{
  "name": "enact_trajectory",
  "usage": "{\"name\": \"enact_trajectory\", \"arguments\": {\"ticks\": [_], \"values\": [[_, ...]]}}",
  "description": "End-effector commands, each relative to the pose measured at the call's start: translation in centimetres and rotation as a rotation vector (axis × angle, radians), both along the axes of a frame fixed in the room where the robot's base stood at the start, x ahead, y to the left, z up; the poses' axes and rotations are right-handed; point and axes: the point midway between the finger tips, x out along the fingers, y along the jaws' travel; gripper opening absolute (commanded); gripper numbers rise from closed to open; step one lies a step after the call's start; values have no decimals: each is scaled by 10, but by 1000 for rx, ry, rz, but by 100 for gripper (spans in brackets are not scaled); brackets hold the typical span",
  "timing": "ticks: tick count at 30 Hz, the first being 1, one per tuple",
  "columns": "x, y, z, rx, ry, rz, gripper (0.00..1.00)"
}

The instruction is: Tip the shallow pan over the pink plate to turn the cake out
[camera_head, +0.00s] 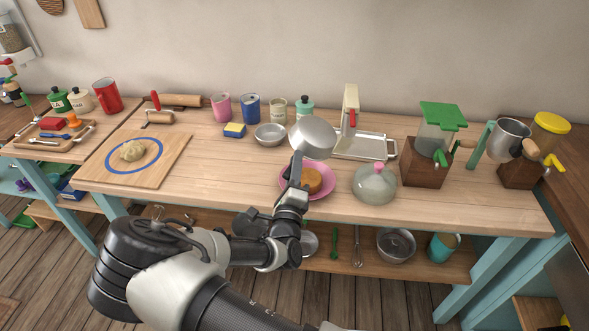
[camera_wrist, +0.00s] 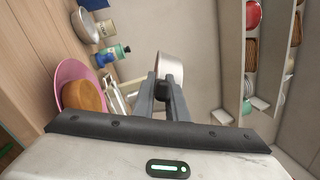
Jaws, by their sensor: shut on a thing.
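The shallow pan (camera_head: 314,136) is silver grey and hangs tilted in the air above the far side of the pink plate (camera_head: 327,190). My gripper (camera_head: 296,168) is shut on it from the near side. In the wrist view the two fingers (camera_wrist: 165,90) close on the pan's handle, and the pan's side (camera_wrist: 172,66) shows beyond them. A round brown cake (camera_head: 313,182) sits on the plate, apart from the pan. The cake (camera_wrist: 82,97) and plate (camera_wrist: 70,76) also show at the left of the wrist view. The pan's inside is hard to make out.
A metal bowl (camera_head: 270,134) stands at the back left. The counter between plate and wooden board (camera_head: 150,175) is clear.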

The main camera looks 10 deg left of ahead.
Motion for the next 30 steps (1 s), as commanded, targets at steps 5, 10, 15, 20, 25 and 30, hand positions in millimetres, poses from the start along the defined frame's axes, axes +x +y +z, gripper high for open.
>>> {"name": "enact_trajectory", "arguments": {"ticks": [5, 10, 15, 20, 25, 30], "values": [[0, 0, 3, 14, -9, 1, 0], [0, -1, 3, 16, -9, 1, 0], [-1, -6, 10, 146, -55, 0, 0], [-6, -19, 26, 415, -150, -2, 0], [-13, -39, 36, 737, -266, -2, 0], [-21, -61, 37, 1058, -380, -3, 0]]}}
